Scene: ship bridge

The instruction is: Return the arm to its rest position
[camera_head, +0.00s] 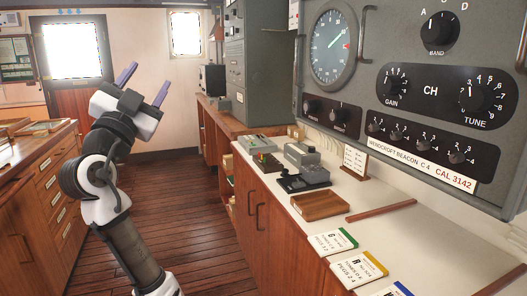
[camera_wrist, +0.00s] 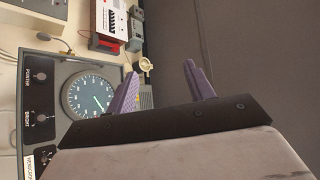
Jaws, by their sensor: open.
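My gripper (camera_head: 143,82) is raised at the left of the head view, over the wooden floor. Its two purple fingers are spread apart with nothing between them. My white and grey arm (camera_head: 100,175) stands up from the bottom of that view, bent at a joint and apart from the furniture. In the wrist view my gripper (camera_wrist: 160,85) is also open and empty. A panel with a round dial (camera_wrist: 90,95) shows beyond and to the left of the fingers there.
A grey radio panel (camera_head: 420,100) fills the upper right above a white counter (camera_head: 405,225). A wooden drawer cabinet (camera_head: 45,185) stands at left. The floor (camera_head: 185,215) between is clear.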

